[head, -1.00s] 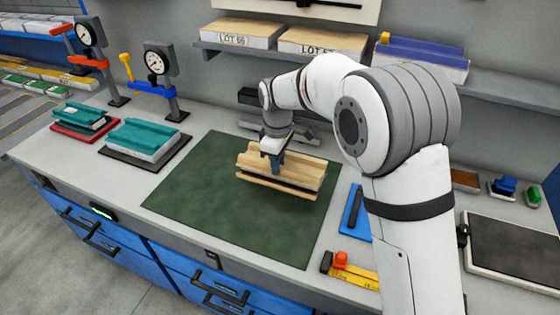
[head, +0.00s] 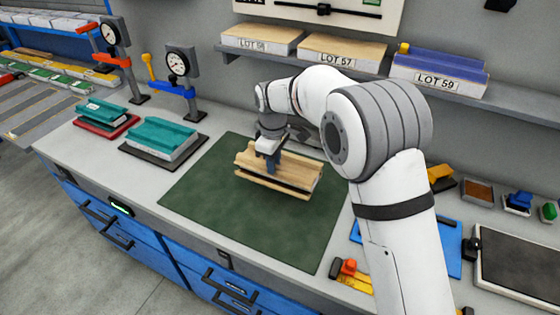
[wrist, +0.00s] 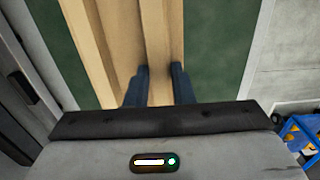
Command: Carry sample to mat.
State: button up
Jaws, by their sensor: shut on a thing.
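The sample is a light wood panel (head: 290,173) with a raised rib and a dark layer between its wood faces. In the head view it is at the back middle of the green mat (head: 235,215). I cannot tell whether it touches the mat or hangs just above it. My gripper (head: 270,158) is shut on the rib from above. In the wrist view, my two blue fingers (wrist: 158,72) sit on either side of the rib of the wood panel (wrist: 110,45), with green mat (wrist: 218,45) on both sides.
Two teal ribbed pieces lie on a red tray (head: 98,132) and a dark tray (head: 150,162) at left, near two dial gauges (head: 178,65). A shelf (head: 350,72) with labelled boxes is behind. A blue sheet (head: 447,250) and a dark plate (head: 520,262) lie at right. The mat's front is clear.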

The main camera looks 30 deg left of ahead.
jog(key=p, duration=0.3)
send_over(255, 174)
dwell(0.5)
jog(key=shift+f, duration=0.1)
jog(key=shift+f+b, duration=1)
jog(key=shift+f, duration=0.35)
jog(key=shift+f, duration=0.15)
jog(key=shift+f+b, duration=1.1)
jog(key=shift+f, duration=0.65)
jog(key=shift+f, duration=0.3)
jog(key=o, duration=1)
